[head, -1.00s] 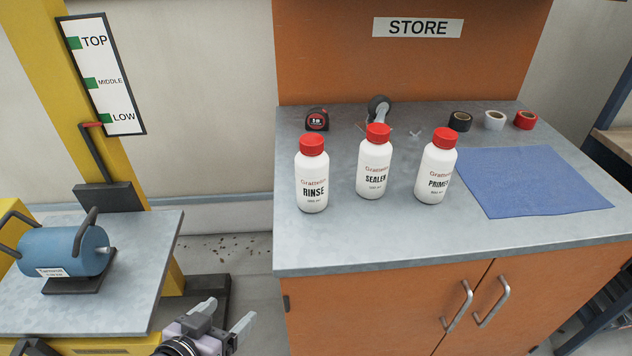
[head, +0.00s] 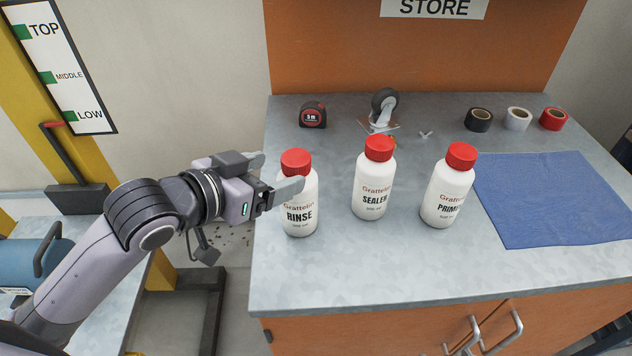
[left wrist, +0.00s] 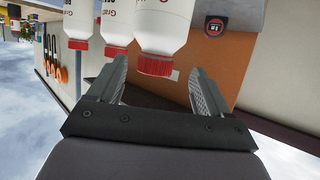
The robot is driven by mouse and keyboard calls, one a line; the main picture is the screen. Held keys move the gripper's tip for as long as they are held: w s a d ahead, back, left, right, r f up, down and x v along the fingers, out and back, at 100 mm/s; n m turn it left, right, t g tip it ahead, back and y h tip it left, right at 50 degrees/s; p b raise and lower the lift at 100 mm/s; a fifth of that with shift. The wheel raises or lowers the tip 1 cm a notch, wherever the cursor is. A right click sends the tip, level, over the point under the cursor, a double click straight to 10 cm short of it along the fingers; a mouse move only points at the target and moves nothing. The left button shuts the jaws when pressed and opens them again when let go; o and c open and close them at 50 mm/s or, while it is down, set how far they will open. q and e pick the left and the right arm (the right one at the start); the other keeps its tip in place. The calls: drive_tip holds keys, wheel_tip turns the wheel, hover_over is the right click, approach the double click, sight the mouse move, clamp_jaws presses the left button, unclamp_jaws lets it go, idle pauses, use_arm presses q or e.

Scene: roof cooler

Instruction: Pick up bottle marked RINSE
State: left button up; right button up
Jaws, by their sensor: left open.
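The white bottle marked RINSE (head: 300,212), with a red cap, stands upright at the left of the metal counter (head: 340,270). My left gripper (head: 278,175) is open, its fingers at the bottle's upper part, just below the cap. In the left wrist view the nearest bottle's red cap (left wrist: 156,64) shows between the two fingertips, picture upside down. I cannot tell whether either finger touches it. The bottle marked SEALER (head: 373,185) stands to the right, and the PRIMER bottle (head: 446,190) further right. My right gripper is not in view.
A tape measure (head: 313,115) and a caster wheel (head: 384,105) lie behind the bottles. Black, white and red tape rolls (head: 517,119) and a blue cloth (head: 550,200) are on the right. The counter's front strip is clear.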

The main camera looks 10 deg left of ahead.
sight(303, 163)
use_arm(q)
drive_tip(key=shift+r+x, duration=0.2)
drive_tip(key=shift+x, duration=0.8)
drive_tip(key=shift+p+x, duration=0.5)
drive_tip(key=shift+x, duration=2.35)
drive_tip(key=shift+d, duration=0.2)
drive_tip(key=c, duration=1.3)
